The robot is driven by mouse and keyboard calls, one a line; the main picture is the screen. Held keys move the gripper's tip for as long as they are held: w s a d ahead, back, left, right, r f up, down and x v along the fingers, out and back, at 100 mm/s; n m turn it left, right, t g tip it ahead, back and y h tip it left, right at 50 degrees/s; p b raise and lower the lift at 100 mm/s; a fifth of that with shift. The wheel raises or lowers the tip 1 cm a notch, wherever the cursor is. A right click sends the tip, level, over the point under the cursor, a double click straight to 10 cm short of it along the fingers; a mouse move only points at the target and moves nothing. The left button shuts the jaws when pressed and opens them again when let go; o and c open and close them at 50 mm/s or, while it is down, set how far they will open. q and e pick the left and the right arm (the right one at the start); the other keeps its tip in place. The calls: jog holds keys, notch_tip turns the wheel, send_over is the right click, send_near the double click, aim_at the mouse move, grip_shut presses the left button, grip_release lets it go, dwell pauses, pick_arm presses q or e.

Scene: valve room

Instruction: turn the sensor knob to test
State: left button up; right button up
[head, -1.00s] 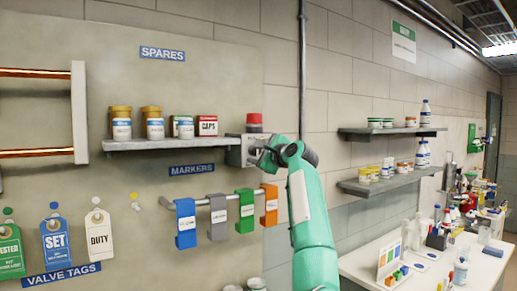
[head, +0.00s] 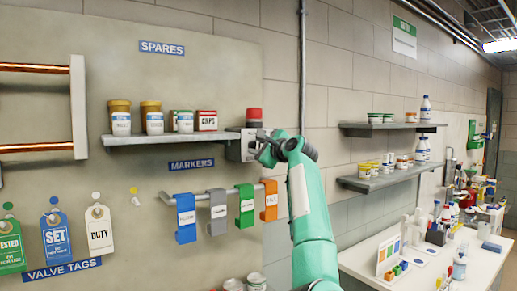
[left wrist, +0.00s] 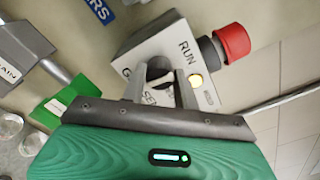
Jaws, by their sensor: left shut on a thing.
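The sensor box (head: 236,150) is a pale grey box on the wall board at the right end of the spares shelf, with a red-capped button (head: 254,118) on top. In the left wrist view its face (left wrist: 150,43) shows RUN and other lettering partly covered by my fingers. A small lamp (left wrist: 197,80) glows yellow-white. My left gripper (head: 264,151) is at the box front, and in the left wrist view its fingers (left wrist: 160,80) are shut on the grey knob (left wrist: 158,66). The knob's pointer is hidden. My right gripper is not in view.
The spares shelf (head: 170,138) holds several jars left of the box. Below it a rail carries blue, grey, green and orange markers (head: 270,202). A vertical pipe (head: 303,70) runs just right of the board. Two shelves and a cluttered bench (head: 360,262) stand further right.

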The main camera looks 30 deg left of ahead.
pick_arm(q)
jog(key=m, duration=0.3)
jog(key=shift+b, duration=0.3)
jog(key=m, duration=0.9)
jog(key=shift+r+m, duration=0.1)
jog(key=shift+m, duration=2.1)
jog(key=o, duration=1)
jog(key=shift+w, duration=0.1)
jog(key=shift+c, duration=0.2)
